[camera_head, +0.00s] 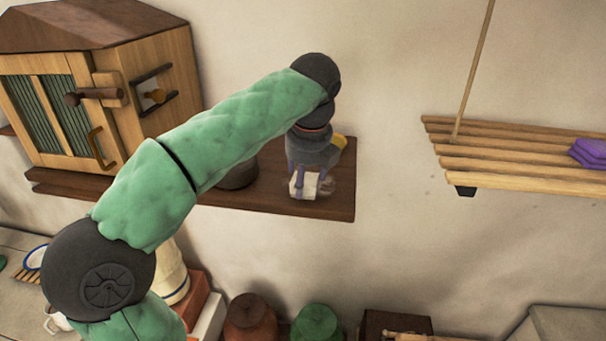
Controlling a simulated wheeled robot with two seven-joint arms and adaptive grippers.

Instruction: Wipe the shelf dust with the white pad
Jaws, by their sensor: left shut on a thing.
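My left gripper (312,172) points down over the right end of the dark wooden wall shelf (265,198). It is shut on the white pad (303,186), a small pale block low between the fingers. The pad is at the shelf's top surface; I cannot tell whether it presses on it. A pale greyish patch (325,187) that looks like dust shows just right of the pad. My left arm hides part of the shelf. My right gripper is not in view.
A wooden cabinet (130,60) with green slatted doors stands on the shelf's left part. A dark round pot (238,176) stands behind my arm. A slatted rack (520,160) with purple cloth (590,152) hangs at right. Lidded jars (316,322) stand below.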

